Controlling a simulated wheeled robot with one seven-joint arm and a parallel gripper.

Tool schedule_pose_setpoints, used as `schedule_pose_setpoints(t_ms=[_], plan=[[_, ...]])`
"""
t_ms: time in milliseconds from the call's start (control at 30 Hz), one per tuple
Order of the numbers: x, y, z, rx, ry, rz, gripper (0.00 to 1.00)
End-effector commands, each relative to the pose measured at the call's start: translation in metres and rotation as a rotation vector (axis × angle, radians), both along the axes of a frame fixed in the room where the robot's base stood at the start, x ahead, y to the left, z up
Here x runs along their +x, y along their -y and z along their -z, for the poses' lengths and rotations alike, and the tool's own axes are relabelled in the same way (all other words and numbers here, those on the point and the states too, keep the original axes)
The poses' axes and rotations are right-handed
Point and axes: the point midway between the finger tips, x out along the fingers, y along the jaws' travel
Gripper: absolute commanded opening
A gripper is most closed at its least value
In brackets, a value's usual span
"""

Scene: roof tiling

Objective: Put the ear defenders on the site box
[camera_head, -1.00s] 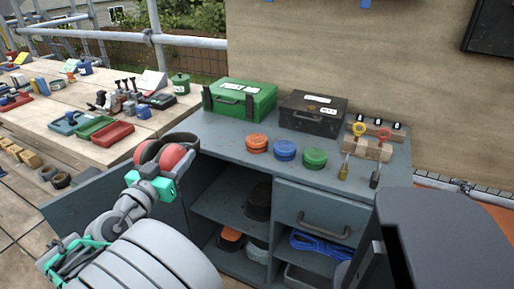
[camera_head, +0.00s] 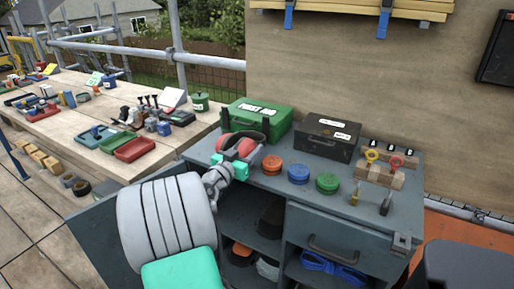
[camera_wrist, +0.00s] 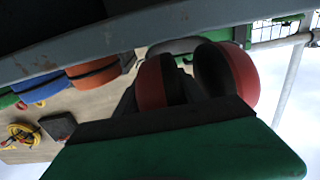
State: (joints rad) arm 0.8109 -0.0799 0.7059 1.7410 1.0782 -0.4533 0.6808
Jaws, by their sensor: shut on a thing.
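The ear defenders, with red cups (camera_head: 236,148) and a dark headband, are held in my gripper (camera_head: 230,166), which has teal fingers. In the wrist view the two red cups (camera_wrist: 228,76) show just beyond the finger. My gripper is shut on them, at the left end of the grey cabinet's top (camera_head: 262,187), which I take for the site box. They overlap the front of the green case in the head view. Whether they touch the top cannot be told. The grip point is partly hidden.
On the grey top stand a green case (camera_head: 258,117), a black case (camera_head: 326,138), orange (camera_head: 272,164), blue (camera_head: 298,173) and green (camera_head: 327,182) discs, and a wooden rack (camera_head: 380,174) with tools. A wooden bench (camera_head: 70,135) with many items stands left.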

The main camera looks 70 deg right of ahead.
Motion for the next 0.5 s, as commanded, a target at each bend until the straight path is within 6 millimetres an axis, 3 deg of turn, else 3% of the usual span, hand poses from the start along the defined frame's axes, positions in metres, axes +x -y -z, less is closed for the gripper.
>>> schedule_pose_setpoints(t_ms=[100, 500], plan=[[-0.001, 0.004, 0.015, 0.000, -0.001, 0.001, 0.00], [-0.002, 0.004, 0.019, -0.001, 0.002, 0.004, 0.00]])
